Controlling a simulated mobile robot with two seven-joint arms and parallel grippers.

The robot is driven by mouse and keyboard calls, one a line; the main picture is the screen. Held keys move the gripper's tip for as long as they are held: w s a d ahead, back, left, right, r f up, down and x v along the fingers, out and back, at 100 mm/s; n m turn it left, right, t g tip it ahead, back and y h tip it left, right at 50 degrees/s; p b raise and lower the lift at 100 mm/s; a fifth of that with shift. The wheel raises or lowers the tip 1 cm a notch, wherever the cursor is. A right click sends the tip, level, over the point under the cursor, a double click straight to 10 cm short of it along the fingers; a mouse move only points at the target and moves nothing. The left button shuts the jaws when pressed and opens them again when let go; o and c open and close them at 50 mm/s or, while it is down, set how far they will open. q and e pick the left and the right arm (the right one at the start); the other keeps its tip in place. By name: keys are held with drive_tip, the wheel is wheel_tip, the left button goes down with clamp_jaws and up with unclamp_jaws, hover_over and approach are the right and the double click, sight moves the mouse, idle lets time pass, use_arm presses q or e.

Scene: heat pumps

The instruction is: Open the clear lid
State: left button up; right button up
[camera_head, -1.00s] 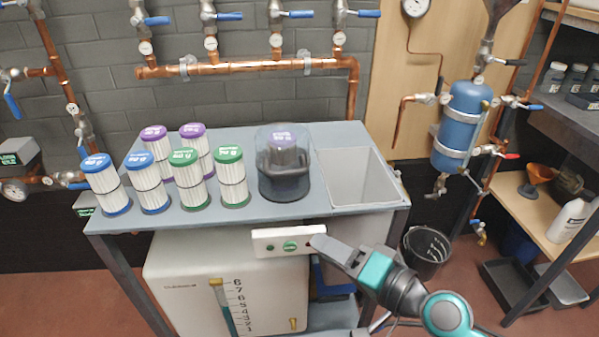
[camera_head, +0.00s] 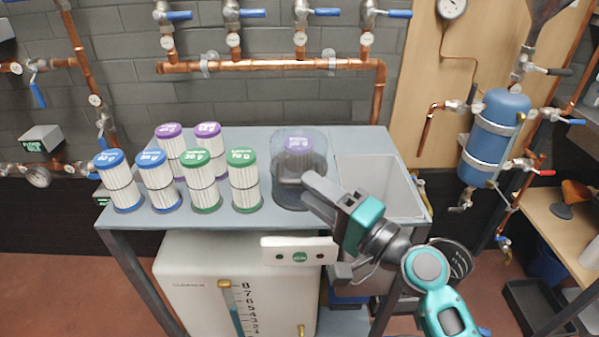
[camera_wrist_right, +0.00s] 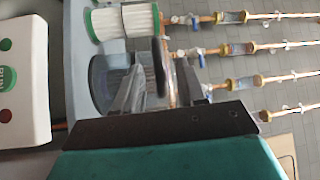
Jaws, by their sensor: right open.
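The clear lid (camera_head: 313,147) is a smoky see-through cover over a dark round housing on the grey bench. A purple-topped filter shows inside it. The lid looks shut. My right gripper (camera_head: 312,190) is at the housing's front right side, its fingers partly hiding it. In the right wrist view, the gripper (camera_wrist_right: 158,88) is open, and a dark upright part (camera_wrist_right: 158,65) shows between or just beyond its fingers. I cannot tell whether they touch it. The lid's rounded side (camera_wrist_right: 104,72) shows left of the fingers. My left gripper is not in view.
Several white filters with blue, purple and green (camera_head: 241,180) caps stand left of the housing. A grey open bin (camera_head: 408,212) is sunk into the bench at right. A white button panel (camera_head: 284,244) sits below the front edge. Copper pipes (camera_head: 260,65) run along the wall.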

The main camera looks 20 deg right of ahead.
sight(299, 157)
drive_tip(key=shift+x, duration=2)
drive_tip(key=shift+c, duration=0.3)
clamp_jaws()
drive_tip(key=shift+p, duration=0.3)
